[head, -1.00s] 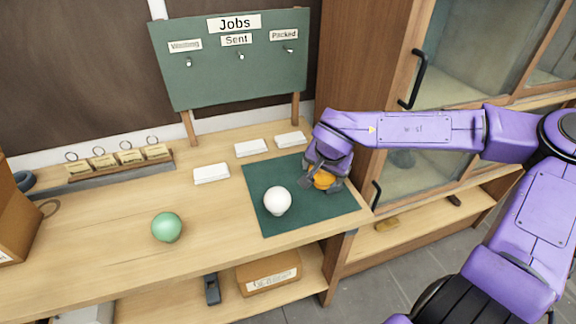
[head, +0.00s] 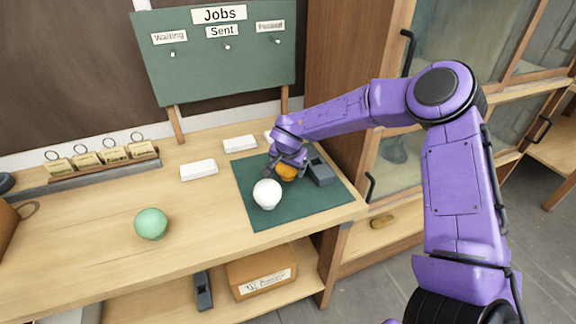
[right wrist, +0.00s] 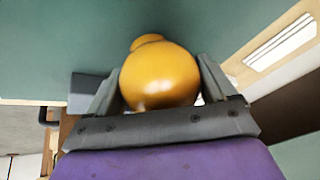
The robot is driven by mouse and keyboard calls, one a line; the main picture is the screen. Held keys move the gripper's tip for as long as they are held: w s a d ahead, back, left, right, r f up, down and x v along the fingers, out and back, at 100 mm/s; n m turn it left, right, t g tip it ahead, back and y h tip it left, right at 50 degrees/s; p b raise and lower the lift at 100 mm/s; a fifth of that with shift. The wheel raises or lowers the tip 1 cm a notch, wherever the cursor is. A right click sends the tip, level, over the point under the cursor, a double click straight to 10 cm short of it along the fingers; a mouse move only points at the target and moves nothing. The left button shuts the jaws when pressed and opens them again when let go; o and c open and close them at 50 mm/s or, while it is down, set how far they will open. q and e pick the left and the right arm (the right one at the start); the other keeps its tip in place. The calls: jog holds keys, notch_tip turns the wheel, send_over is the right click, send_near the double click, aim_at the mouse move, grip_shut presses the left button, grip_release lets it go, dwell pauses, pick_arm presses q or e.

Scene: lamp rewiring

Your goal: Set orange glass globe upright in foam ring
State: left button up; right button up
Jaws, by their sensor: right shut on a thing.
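The orange glass globe (head: 286,173) is between the fingers of my right gripper (head: 287,168), over the dark green mat (head: 285,213). In the right wrist view the globe (right wrist: 160,76) fills the space between the two grey fingers, and its narrower neck end points away from the palm. My right gripper is shut on it. I cannot tell whether the globe touches the mat. A white globe (head: 267,193) stands on the mat, just left and in front of the gripper. No foam ring can be made out clearly. My left gripper is not in view.
A dark grey block (head: 320,172) sits on the mat right of the gripper. White flat blocks (head: 199,170) (head: 240,144) lie behind and left of the mat. A green globe (head: 151,224) stands farther left. The Jobs board (head: 215,60) rises behind; the mat's front is clear.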

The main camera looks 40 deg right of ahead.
jog(key=shift+d+f, duration=0.1)
jog(key=shift+f, duration=0.25)
jog(key=shift+f, duration=0.1)
jog(key=o, duration=0.9)
jog(key=shift+c, duration=0.2)
jog(key=v, duration=1.3)
jog(key=p+x, duration=0.1)
jog(key=x, duration=1)
jog(key=shift+d, duration=0.1)
